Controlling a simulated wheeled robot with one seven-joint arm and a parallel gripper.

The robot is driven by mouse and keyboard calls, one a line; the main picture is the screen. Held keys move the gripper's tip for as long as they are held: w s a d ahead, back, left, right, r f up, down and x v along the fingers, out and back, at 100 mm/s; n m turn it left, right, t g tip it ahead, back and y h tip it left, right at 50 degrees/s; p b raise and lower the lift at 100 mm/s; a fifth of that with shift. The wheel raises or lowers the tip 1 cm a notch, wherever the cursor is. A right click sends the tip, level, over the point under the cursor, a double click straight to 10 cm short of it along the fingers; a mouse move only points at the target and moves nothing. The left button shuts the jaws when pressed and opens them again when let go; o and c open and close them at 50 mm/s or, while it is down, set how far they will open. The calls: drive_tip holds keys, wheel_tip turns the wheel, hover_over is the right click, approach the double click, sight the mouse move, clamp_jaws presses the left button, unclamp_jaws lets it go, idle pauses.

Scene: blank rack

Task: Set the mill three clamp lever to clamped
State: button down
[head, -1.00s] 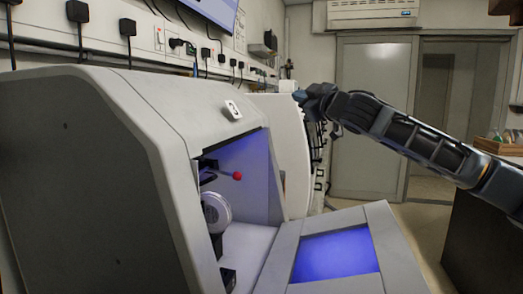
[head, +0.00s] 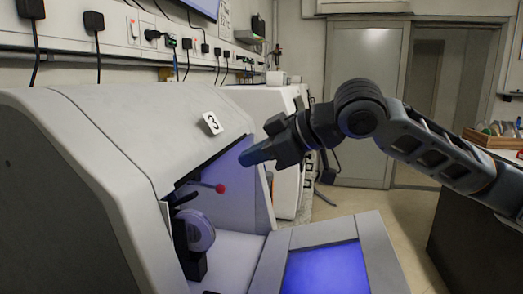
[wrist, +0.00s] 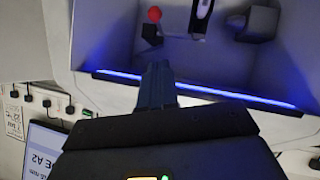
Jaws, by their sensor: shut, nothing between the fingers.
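The mill marked 3 (head: 100,150) stands at the left with its front door folded down and its inside lit blue-violet. The clamp lever is a short rod with a red ball knob (head: 220,188), inside the opening near its upper left. The rod points right, close to level, in the head view. My gripper (head: 246,158) is shut and empty, at the opening's upper right edge, above and right of the red knob and apart from it. In the wrist view the closed fingers (wrist: 158,72) point toward the opening, with the red knob (wrist: 154,14) beyond their tips.
A pale round part (head: 200,232) sits inside the mill below the lever. The lowered door (head: 375,250) with its blue window juts out in front. Another white machine (head: 285,185) stands behind. Sockets and plugs line the wall above.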

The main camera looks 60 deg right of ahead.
sight(196, 194)
drive_tip(key=w+f+p, duration=0.1)
drive_tip(key=w+f, duration=0.5)
drive_tip(key=shift+w+d+f+p, duration=0.2)
drive_tip(key=shift+f+p, duration=0.05)
drive_tip(key=shift+p, duration=0.15)
